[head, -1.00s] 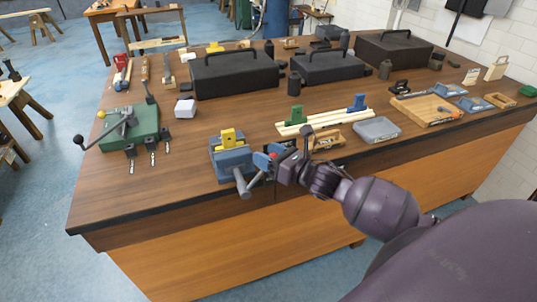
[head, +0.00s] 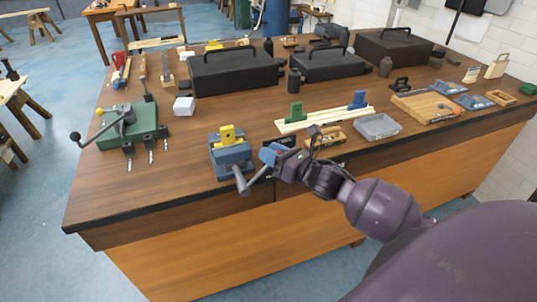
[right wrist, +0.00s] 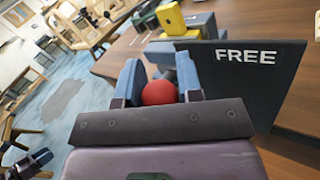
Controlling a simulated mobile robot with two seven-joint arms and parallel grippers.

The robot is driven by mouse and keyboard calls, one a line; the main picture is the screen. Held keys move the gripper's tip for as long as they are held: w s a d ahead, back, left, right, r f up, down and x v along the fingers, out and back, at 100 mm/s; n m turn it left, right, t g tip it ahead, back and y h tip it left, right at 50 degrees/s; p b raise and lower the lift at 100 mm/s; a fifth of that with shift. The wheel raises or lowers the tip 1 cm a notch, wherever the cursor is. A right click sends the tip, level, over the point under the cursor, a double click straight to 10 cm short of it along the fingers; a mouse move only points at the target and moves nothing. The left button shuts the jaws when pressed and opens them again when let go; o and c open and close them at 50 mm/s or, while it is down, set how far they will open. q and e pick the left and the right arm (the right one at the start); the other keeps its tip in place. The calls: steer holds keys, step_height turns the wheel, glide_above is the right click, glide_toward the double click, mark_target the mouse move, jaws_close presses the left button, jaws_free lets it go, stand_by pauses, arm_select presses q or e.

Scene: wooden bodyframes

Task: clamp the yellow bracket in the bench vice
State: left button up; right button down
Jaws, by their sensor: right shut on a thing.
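The blue-grey bench vice (head: 232,164) stands at the front edge of the wooden bench in the head view. The yellow bracket (head: 227,136) stands upright at the top of the vice, between its jaws. I cannot tell whether the jaws press on it. The bracket also shows at the top of the right wrist view (right wrist: 171,18). A grey handle bar (head: 258,176) runs from the vice's front towards my right gripper (head: 268,155). That gripper is shut on a red ball knob (right wrist: 159,93), seen between its blue fingers. My left gripper is not in view.
A black plate marked FREE (right wrist: 246,75) stands close to the right of my right gripper's fingers. A green lever press (head: 128,126) is left of the vice. Green and blue stops on wooden rails (head: 325,119) and a grey tray (head: 377,127) lie to the right.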

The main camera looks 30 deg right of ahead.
arm_select(q)
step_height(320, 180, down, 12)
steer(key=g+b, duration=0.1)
steer(key=b, duration=1)
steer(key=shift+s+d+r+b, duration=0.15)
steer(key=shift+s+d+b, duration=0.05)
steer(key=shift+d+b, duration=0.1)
arm_select(e)
steer(key=d+f+m+t+h, duration=0.3)
steer(key=f+m+t+h, duration=0.4)
steer(key=f+m, duration=0.6)
steer(key=shift+s+d+m, duration=0.2)
steer(key=shift+s+m, duration=0.2)
steer(key=shift+m, duration=1.6)
steer(key=shift+f, duration=0.1)
steer(key=c, duration=0.8)
jaws_free()
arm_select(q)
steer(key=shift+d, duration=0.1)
arm_select(e)
steer(key=shift+s, duration=0.1)
